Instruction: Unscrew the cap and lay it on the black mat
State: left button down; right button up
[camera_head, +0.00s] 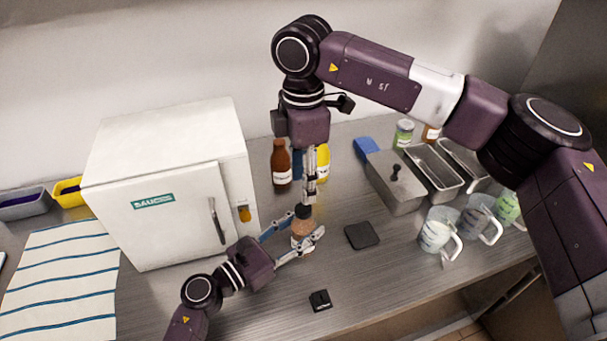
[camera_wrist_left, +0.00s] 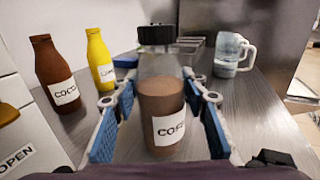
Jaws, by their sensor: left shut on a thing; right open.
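A clear bottle with brown contents (camera_head: 302,233) and a black cap (camera_head: 303,211) stands upright left of the square black mat (camera_head: 361,236). In the left wrist view the bottle (camera_wrist_left: 162,112) sits between my blue-padded fingers, its label partly readable, with the cap (camera_wrist_left: 157,35) on top. My left gripper (camera_head: 300,243) is shut on the bottle's body. My right gripper (camera_head: 309,188) points down, open, just above the cap; whether its fingertips touch the cap I cannot tell. The mat is bare.
A white freezer (camera_head: 165,185) stands at left. Brown (camera_head: 281,164) and yellow (camera_head: 323,163) bottles stand behind. Metal pans (camera_head: 433,170) and measuring jugs (camera_head: 437,230) are at right. A small black object (camera_head: 320,300) lies near the front edge. Counter around the mat is clear.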

aim_at(303, 208)
notch_tip(303, 208, down, 7)
dwell(0.3)
jog(key=shift+c, duration=0.2)
